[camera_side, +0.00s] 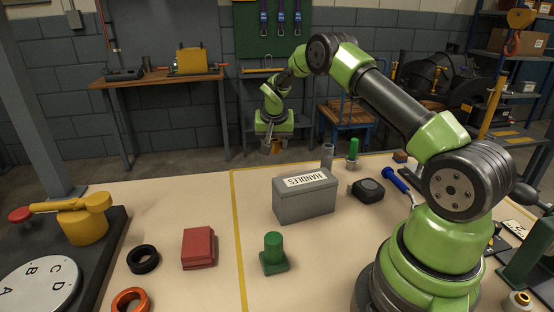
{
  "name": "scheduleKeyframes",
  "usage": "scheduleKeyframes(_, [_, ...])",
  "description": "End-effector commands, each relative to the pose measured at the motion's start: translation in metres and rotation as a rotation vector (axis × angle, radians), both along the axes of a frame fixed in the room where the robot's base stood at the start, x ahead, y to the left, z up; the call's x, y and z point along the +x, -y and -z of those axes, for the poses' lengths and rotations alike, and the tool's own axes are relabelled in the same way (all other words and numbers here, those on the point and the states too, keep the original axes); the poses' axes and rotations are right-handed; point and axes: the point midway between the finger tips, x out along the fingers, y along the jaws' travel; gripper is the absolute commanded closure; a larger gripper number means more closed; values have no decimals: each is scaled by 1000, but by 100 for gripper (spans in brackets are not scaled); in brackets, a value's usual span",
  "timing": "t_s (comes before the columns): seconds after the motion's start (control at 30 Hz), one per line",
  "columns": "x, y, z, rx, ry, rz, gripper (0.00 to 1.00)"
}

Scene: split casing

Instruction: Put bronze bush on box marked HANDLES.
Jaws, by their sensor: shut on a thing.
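The grey box marked HANDLES (305,202) stands on the table near the middle, its white label on top facing up. My gripper (271,146) is in the air above and behind the box, slightly to its left, with its fingers pointing down. It is shut on a small brownish-orange piece, the bronze bush (276,147), which is small in view and partly hidden by the fingers. The bush is clear of the box. The top of the box carries nothing but its label.
A grey cylinder (327,156) and a green-topped piece (352,150) stand behind the box, a dark round-cornered case (367,190) to its right. A green block with a knob (274,254), red box (198,248), black ring (142,259) and orange ring (130,301) lie in front and left.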

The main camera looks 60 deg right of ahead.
Motion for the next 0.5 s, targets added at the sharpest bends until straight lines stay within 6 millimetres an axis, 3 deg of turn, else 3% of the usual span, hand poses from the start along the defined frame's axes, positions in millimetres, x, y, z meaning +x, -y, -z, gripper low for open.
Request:
scheduleKeyframes(0.27, [-19, -17, -32, -1, 1, 215, 90])
scheduleKeyframes(0.5, [-71, -49, -70, -3, 3, 740, 90])
